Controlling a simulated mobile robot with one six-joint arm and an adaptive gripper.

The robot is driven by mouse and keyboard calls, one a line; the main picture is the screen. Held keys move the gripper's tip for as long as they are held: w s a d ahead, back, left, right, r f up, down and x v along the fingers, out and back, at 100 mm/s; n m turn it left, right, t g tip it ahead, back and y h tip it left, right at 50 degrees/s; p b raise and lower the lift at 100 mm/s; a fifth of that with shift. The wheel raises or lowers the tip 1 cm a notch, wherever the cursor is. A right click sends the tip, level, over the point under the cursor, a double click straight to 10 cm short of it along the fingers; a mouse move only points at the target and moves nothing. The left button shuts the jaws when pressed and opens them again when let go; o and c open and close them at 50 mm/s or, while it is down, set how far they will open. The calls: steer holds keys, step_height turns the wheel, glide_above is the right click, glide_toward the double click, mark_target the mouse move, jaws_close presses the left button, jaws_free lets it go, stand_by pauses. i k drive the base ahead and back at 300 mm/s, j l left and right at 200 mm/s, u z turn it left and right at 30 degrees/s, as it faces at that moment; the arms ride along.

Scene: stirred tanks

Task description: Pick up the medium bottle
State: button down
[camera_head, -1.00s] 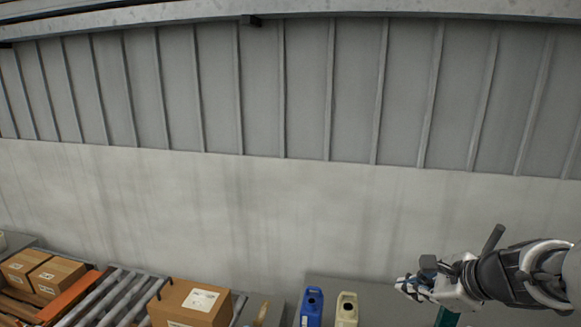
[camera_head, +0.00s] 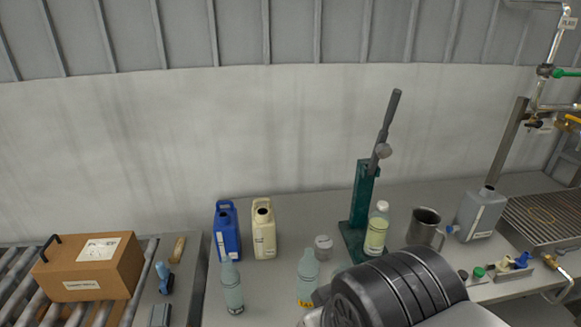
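Several bottles stand on the grey bench, and I cannot tell for sure which is the medium one. A pale teal bottle (camera_head: 232,288) stands upright at the front, left of centre. A similar teal bottle (camera_head: 308,272) with a yellow mark low on it stands to its right, close to my arm. A clear bottle with a pale yellow label and white cap (camera_head: 377,230) stands beside the green lever press. My dark arm link fills the lower middle and hides part of the bench. My gripper does not show.
A blue jug (camera_head: 226,232) and a cream jug (camera_head: 263,230) stand behind. The green lever press (camera_head: 363,200), a metal mug (camera_head: 424,228) and a grey canister (camera_head: 481,214) are to the right. A cardboard box (camera_head: 92,270) sits on rollers at left.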

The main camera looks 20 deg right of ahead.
mark_target(379, 224)
steer(key=i+j+z, duration=0.65)
steer(key=i+j, duration=0.1)
steer(key=j+u, duration=0.05)
steer(key=j, duration=0.05)
